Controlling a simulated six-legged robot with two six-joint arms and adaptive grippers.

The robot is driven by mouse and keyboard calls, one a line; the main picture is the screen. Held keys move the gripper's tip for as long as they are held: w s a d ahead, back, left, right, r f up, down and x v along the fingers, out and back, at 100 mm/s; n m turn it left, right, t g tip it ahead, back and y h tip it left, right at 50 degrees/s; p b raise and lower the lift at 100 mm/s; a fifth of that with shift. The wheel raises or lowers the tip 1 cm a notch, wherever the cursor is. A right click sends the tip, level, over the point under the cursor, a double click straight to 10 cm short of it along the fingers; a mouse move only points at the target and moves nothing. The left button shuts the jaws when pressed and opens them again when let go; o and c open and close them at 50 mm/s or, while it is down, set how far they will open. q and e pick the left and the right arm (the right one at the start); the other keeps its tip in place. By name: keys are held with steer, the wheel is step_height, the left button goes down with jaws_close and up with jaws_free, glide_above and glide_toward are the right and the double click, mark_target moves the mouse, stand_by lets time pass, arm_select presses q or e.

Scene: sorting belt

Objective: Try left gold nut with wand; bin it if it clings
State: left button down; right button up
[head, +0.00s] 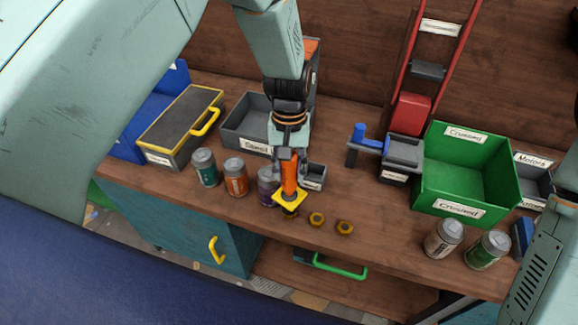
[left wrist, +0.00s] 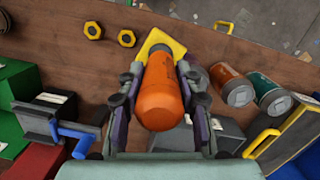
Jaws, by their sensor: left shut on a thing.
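My left gripper (head: 289,160) is shut on the orange handle of the wand (head: 289,180), which points down with its square yellow plate (head: 283,197) low over the front of the bench. The wand also shows between the fingers in the left wrist view (left wrist: 160,98). Two gold nuts, one (head: 316,219) near the plate and one (head: 345,227) farther right, lie on the bench. A small dark-gold shape (head: 291,213) shows just under the plate; I cannot tell whether it is a nut or the wand's tip, nor whether anything clings. My right gripper is not in view.
Several cans stand near, including an orange one (head: 236,178) and a purple one (head: 267,187). A grey labelled bin (head: 236,139) is behind them. A green crate (head: 472,160), a blue-handled device (head: 368,142) and two cans stand right. The bench's front edge is close.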

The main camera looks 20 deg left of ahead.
arm_select(q)
steer(key=shift+w+f, duration=0.2)
steer(key=shift+w, duration=0.25)
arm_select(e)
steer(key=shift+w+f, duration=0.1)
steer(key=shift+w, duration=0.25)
arm_select(q)
steer(key=shift+s, duration=0.1)
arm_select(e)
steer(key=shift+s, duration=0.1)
arm_select(q)
steer(key=shift+s+r, duration=0.1)
steer(key=shift+s, duration=0.15)
steer(key=shift+w+f, duration=0.3)
steer(key=shift+f, duration=0.05)
steer(key=shift+s, duration=0.1)
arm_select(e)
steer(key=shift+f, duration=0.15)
arm_select(q)
steer(key=shift+s, duration=0.15)
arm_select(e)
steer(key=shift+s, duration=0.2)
arm_select(q)
steer(key=shift+f, duration=0.15)
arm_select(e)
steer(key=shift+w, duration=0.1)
